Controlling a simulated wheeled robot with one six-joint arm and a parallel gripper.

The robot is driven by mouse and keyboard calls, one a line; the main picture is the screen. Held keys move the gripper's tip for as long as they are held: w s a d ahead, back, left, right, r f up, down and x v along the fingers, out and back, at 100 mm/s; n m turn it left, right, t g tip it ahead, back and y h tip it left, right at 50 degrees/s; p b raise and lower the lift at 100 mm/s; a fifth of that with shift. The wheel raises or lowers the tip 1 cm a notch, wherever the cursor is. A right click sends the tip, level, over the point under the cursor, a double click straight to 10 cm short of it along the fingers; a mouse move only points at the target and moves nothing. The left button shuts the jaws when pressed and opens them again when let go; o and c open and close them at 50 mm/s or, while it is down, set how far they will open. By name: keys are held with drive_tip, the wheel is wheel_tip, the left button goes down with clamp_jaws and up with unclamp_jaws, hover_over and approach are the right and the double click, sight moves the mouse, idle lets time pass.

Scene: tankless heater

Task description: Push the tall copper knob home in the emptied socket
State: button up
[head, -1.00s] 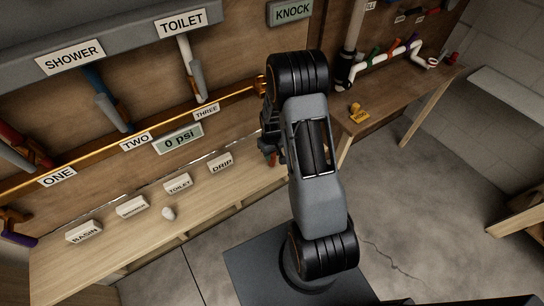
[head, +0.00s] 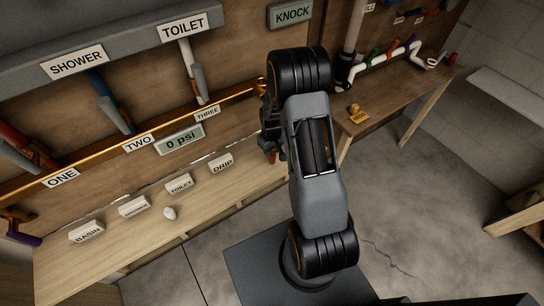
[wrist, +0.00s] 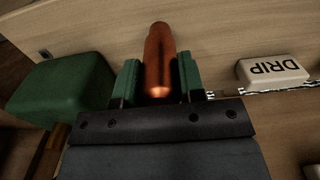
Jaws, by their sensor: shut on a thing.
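The tall copper knob (wrist: 159,58) stands out between the two green fingertips of my gripper (wrist: 159,82) in the wrist view. My gripper is shut on it. Pale wood lies beyond the knob. In the head view my gripper (head: 268,142) is mostly hidden behind my arm, near the right end of the bench, and the knob cannot be made out there. I cannot pick out the emptied socket in either view.
A large green block-like part (wrist: 62,88) is close on the left in the wrist view. The white DRIP block (wrist: 272,70) lies to the right. Labelled blocks and a small pale lump (head: 170,213) sit on the bench (head: 110,258). A gauge (head: 180,139) reads 0 psi.

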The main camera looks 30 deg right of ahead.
drive_tip(key=shift+r+p, duration=1.4)
drive_tip(key=shift+r, duration=0.95)
drive_tip(key=shift+a, duration=0.1)
